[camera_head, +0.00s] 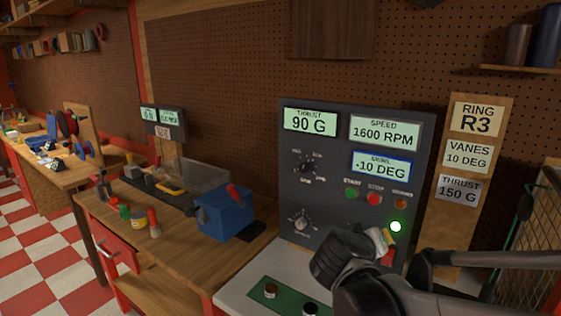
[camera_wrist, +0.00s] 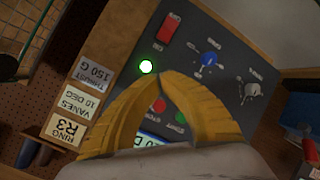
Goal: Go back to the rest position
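My gripper (camera_head: 385,240) is in front of the lower right of a dark control panel (camera_head: 340,190), at the end of my dark arm. In the wrist view my gripper's yellow fingers (camera_wrist: 167,76) meet at the tips, with nothing seen between them. The tips are close to the panel face, near the lit green lamp (camera_wrist: 147,67); contact cannot be told. The lamp also shows in the head view (camera_head: 396,227). A red rocker switch (camera_wrist: 170,28) is beyond the tips. The displays read thrust 90 G (camera_head: 310,121), speed 1600 RPM (camera_head: 384,132) and -10 DEG (camera_head: 382,165).
A board (camera_head: 466,160) at right reads ring R3, vanes 10 DEG, thrust 150 G. A wire-mesh cage (camera_head: 535,250) stands at the right edge. A wooden bench (camera_head: 185,255) with a blue box (camera_head: 223,214) is at left. Red and white floor tiles (camera_head: 40,265) show at lower left.

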